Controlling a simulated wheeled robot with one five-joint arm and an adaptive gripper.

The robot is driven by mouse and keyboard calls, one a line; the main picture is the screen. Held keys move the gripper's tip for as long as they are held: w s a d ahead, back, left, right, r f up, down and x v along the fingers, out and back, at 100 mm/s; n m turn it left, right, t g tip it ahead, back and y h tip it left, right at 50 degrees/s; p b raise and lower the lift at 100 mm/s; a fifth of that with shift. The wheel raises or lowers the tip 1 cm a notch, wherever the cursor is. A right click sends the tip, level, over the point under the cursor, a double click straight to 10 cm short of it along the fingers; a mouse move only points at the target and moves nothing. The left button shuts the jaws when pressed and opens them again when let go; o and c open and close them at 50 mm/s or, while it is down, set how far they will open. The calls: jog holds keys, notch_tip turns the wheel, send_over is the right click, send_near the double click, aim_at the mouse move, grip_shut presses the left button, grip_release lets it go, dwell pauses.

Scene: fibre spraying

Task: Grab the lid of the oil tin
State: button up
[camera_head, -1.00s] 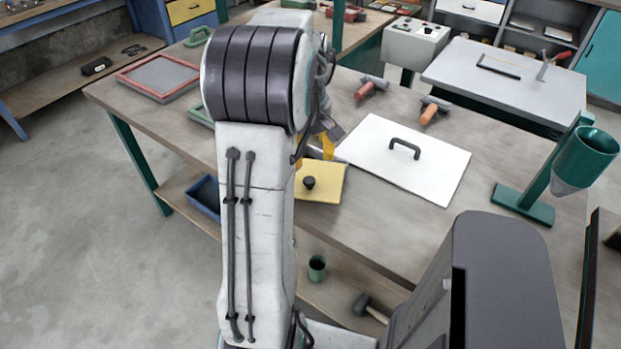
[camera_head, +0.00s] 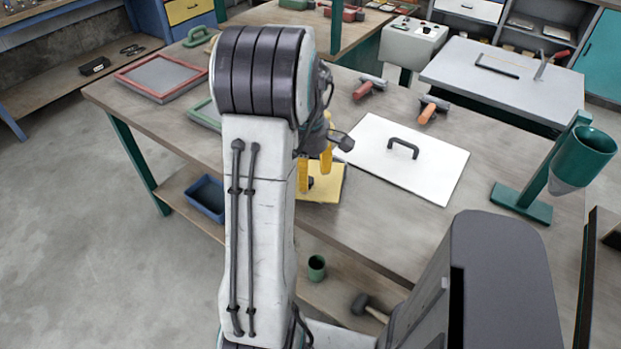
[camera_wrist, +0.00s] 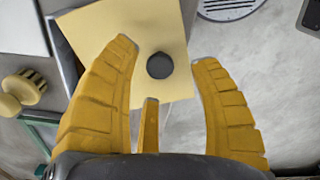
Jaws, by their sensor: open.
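The lid (camera_head: 328,189) is a flat yellow square with a dark round knob (camera_head: 311,182), near the front edge of the workbench. In the wrist view the yellow lid (camera_wrist: 95,30) shows with its knob (camera_wrist: 160,66) near the middle. My gripper (camera_head: 315,180) has yellow fingers and is open over the lid. In the wrist view my gripper (camera_wrist: 164,54) has the knob between its spread fingertips, with no visible contact. How high the fingertips are above the knob is hard to tell. My arm hides part of the lid in the head view.
A white panel with a black handle (camera_head: 405,165) lies right of the lid. Two orange-handled tools (camera_head: 428,115) lie behind it. A green stand with a funnel (camera_head: 582,160) is at the right. A red-framed screen (camera_head: 160,76) lies at the left. A blue bin (camera_head: 207,195) is on the shelf below.

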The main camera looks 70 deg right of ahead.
jog(key=shift+f, duration=1.3)
grip_shut()
